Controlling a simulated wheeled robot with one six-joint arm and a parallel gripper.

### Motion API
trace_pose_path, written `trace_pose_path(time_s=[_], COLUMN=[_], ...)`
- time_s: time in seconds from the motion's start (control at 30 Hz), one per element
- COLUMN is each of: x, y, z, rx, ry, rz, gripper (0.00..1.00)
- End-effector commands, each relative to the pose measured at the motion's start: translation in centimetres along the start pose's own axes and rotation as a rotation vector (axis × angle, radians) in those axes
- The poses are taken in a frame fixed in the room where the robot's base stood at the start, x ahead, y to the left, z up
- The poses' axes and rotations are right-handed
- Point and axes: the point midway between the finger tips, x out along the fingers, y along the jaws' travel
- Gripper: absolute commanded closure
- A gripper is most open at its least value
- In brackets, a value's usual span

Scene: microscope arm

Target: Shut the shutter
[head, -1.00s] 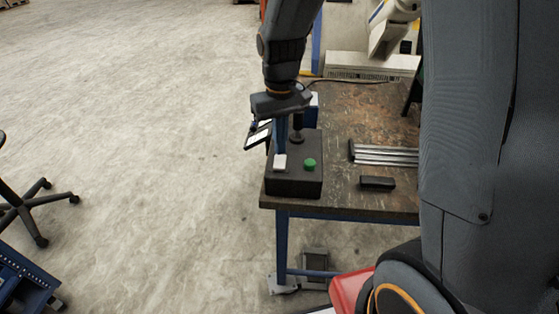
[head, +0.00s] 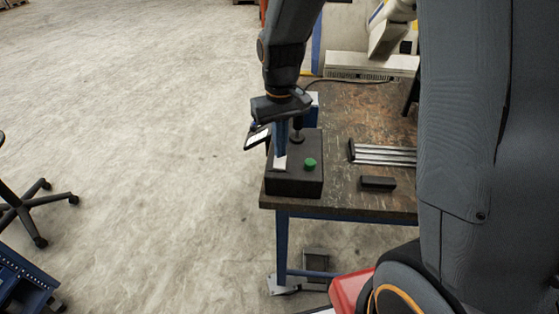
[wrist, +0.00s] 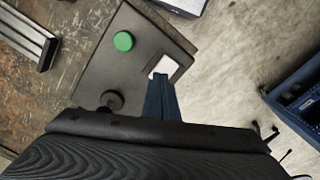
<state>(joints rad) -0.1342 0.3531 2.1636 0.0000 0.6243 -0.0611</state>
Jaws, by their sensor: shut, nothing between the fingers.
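A black control box (head: 294,185) sits at the left front corner of the workbench. On its top are a white square key (head: 281,165), a round green button (head: 310,163) and a black knob (head: 297,136). The wrist view also shows the white key (wrist: 168,66), the green button (wrist: 123,41) and the knob (wrist: 111,101). My gripper (head: 281,154) is shut and empty, its blue fingers pointing down. In the wrist view its fingertips (wrist: 160,77) overlap the near edge of the white key. I cannot tell whether they touch it. No part is recognisable as a shutter.
Metal rails (head: 384,154) and a small black block (head: 378,183) lie on the workbench (head: 365,115) right of the box. A white device (head: 390,35) stands at the back. Open floor is on the left, with a wheeled chair base (head: 40,210) and blue trolley.

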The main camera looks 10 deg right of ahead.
Motion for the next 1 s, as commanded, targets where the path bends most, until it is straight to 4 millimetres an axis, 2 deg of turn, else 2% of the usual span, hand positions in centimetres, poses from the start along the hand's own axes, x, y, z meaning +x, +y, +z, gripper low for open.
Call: trace_pose_path(time_s=[0.67, 0.83, 1.0], x=[0.9, 0.6, -0.6], y=[0.0, 0.0, 0.0], z=[0.1, 0.1, 0.1], rx=[0.0, 0.0, 0.0], ry=[-0.001, -0.001, -0.001], rz=[0.0, 0.0, 0.0], gripper=[1.0, 1.0, 1.0])
